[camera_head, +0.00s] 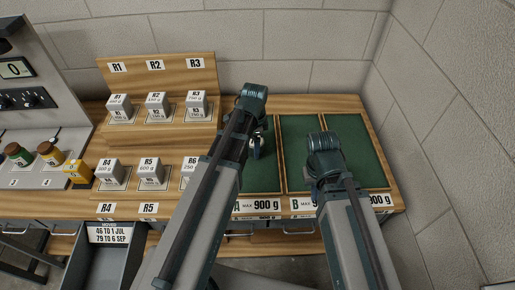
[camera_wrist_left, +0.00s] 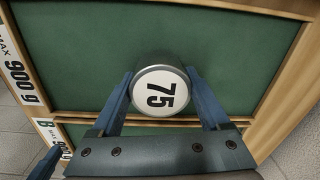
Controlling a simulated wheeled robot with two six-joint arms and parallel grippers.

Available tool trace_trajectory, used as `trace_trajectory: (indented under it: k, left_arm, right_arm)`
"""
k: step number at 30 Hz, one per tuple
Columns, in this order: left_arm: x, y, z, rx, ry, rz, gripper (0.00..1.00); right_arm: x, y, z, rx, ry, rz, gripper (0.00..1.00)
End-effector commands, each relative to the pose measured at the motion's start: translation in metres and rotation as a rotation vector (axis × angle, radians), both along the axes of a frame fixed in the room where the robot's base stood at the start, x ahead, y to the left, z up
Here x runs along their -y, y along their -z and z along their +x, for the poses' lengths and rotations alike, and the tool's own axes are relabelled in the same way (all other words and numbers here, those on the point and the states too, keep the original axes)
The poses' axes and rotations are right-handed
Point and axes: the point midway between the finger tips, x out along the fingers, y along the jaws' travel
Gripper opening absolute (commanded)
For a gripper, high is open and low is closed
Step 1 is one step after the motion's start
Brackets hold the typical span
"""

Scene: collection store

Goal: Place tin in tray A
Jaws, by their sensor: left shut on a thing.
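The tin is over the green floor of tray A (camera_wrist_left: 240,45), near the divider to tray B (camera_wrist_left: 115,131). I cannot tell whether it touches the floor. In the head view tray A (camera_head: 262,178) is partly hidden by my left arm. My right gripper (camera_head: 335,185) is by tray B (camera_head: 300,130), mostly hidden by its own arm; its jaws cannot be made out.
Grey weight blocks stand on a wooden step rack (camera_head: 155,68) and along the bench front. Small jars (camera_head: 50,153) and a yellow box (camera_head: 78,172) stand at the left beside a grey instrument panel (camera_head: 28,85). A wall (camera_head: 445,110) closes the right side.

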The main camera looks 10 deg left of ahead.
Motion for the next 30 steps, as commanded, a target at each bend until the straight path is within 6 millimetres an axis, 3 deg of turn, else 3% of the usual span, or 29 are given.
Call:
trace_trajectory:
  k: [10,11,14,23,30]
  left_arm:
    - [0.000,0.003,0.000,0.000,0.000,0.000,0.19]
    - [0.000,0.002,0.000,0.000,0.000,0.000,0.84]
    - [0.000,0.001,0.000,0.000,0.000,0.000,1.00]
    - [0.000,0.000,0.000,0.000,0.000,0.000,1.00]
    - [0.000,-0.016,0.000,0.000,0.000,0.000,1.00]
  right_arm:
    - [0.000,0.003,0.000,0.000,0.000,0.000,0.00]
    - [0.000,0.002,0.000,0.000,0.000,0.000,0.00]
    - [0.000,0.001,0.000,0.000,0.000,0.000,0.00]
    - [0.000,0.000,0.000,0.000,0.000,0.000,0.00]
    - [0.000,-0.016,0.000,0.000,0.000,0.000,0.00]
